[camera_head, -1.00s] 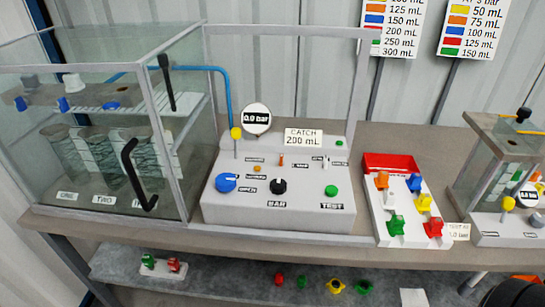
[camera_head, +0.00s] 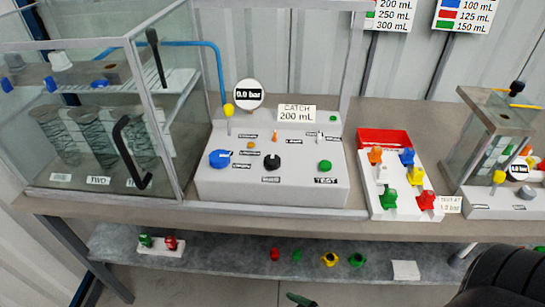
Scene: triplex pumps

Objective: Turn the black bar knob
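The black bar knob (camera_head: 271,162) sits on the front of the white control panel (camera_head: 215,187), between a blue knob (camera_head: 220,159) on the left and a green button (camera_head: 325,166) on the right. A white mark shows on top of the black knob. Nothing touches it or covers it. A round gauge (camera_head: 250,94) above the panel reads 0.0 bar. Neither gripper can be made out; a large black rounded shape at the bottom right seems to be part of my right arm, with no fingertips showing.
A glass cabinet with a black handle (camera_head: 130,150) stands left of the panel. A white block (camera_head: 380,205) with coloured taps and a red tray (camera_head: 383,138) are on the right. A lower shelf (camera_head: 215,255) holds small coloured fittings. A dark green tip (camera_head: 300,299) shows at the bottom edge.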

